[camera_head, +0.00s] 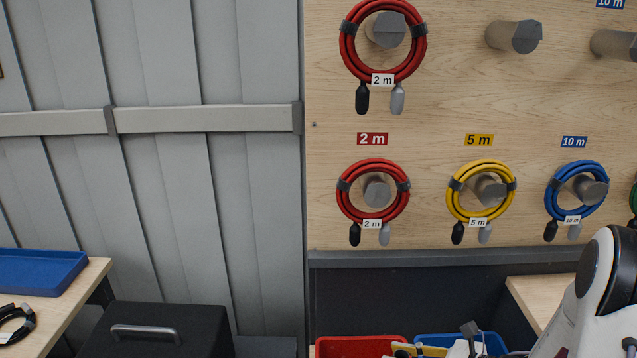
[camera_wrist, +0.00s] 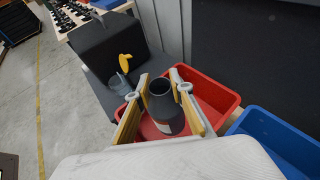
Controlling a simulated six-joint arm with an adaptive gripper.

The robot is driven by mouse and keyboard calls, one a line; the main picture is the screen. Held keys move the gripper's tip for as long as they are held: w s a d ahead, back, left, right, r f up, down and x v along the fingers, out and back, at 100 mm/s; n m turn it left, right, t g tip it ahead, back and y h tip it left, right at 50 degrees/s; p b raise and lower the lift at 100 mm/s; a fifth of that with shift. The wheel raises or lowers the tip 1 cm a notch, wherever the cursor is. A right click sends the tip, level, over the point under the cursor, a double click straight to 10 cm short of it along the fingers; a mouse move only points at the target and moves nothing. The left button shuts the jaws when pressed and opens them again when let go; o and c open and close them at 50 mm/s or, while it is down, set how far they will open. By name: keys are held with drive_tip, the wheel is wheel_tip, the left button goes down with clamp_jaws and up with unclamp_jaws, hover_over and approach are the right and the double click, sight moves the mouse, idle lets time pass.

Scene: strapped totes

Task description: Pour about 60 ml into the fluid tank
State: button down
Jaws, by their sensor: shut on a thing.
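My gripper (camera_wrist: 164,88) is shut on a dark grey bottle (camera_wrist: 166,118). Its yellow-sided fingers lie on either side of the bottle. The bottle has an open round neck and a pale label low on its side, and it is held over the red tote. Beyond it to the left is a small translucent container (camera_wrist: 121,84) with a raised yellow cap (camera_wrist: 125,63); it may be the fluid tank, and I cannot make out a fluid level. In the head view only part of my gripper (camera_head: 432,350) shows at the bottom edge; the bottle cannot be made out there.
A red tote (camera_wrist: 228,97) lies under the bottle, with a blue tote (camera_wrist: 262,122) to its right. A black case (camera_head: 155,328) with a handle stands left. Coiled red, yellow and blue cables (camera_head: 480,190) hang on a wooden board. A blue tray (camera_head: 40,270) is on a bench.

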drive_tip(key=shift+f, duration=1.2)
drive_tip(key=shift+r, duration=0.1)
drive_tip(key=shift+r, duration=2.9)
wheel_tip(320, 180, down, 6)
wheel_tip(320, 180, up, 7)
